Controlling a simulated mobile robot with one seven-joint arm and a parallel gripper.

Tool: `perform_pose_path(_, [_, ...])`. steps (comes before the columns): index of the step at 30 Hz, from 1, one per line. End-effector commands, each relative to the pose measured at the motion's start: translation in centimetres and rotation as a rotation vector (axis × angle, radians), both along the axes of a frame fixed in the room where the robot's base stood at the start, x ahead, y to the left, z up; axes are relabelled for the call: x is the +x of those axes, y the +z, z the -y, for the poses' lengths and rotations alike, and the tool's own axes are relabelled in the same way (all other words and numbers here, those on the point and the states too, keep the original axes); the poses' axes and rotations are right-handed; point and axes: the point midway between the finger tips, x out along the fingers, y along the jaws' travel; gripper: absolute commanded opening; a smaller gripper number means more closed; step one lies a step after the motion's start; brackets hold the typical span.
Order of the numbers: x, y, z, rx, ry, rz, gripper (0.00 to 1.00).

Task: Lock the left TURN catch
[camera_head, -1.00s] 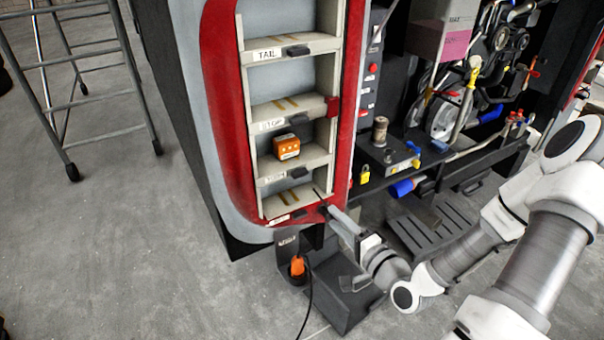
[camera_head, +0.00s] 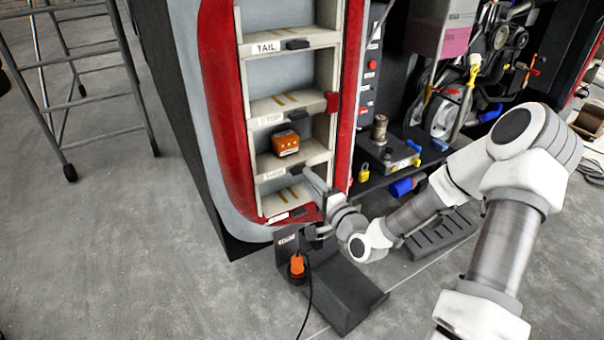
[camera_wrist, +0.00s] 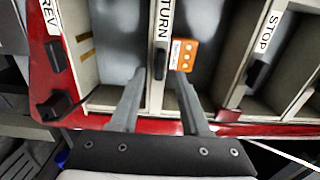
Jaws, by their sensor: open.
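The TURN catch (camera_wrist: 160,65) is a small black piece on the pale divider edge beside the TURN label (camera_wrist: 163,20) in the wrist view. My gripper (camera_wrist: 160,76) is open, with one finger on each side of the TURN divider and the catch lying between the fingertips. I cannot tell whether the fingers touch it. In the head view my gripper (camera_head: 305,172) reaches the right end of the TURN shelf edge, and its tips partly cover the catch there. The TURN label (camera_head: 270,178) shows faintly to the left.
An orange box (camera_head: 285,143) sits on the TURN shelf and shows behind the right finger in the wrist view (camera_wrist: 184,50). Black STOP (camera_wrist: 258,74) and REV (camera_wrist: 58,56) catches flank the TURN one. A red frame (camera_head: 216,120) borders the shelves.

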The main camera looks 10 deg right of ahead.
Motion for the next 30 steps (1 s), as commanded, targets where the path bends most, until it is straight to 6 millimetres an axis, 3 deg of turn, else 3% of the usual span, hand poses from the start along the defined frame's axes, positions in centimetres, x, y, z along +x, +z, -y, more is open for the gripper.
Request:
perform_pose_path(7, [3.3,0.0,-1.1,-0.001,0.000,0.001,0.46])
perform_pose_path(19, [4.1,0.0,-1.3,0.000,0.000,0.000,0.46])
perform_pose_path(20, [4.1,0.0,-1.3,0.000,0.000,0.000,0.44])
perform_pose_path(27, [4.1,0.0,-1.3,0.000,0.000,0.000,0.01])
perform_pose_path(30, [4.1,0.0,-1.3,0.000,0.000,0.000,0.00])
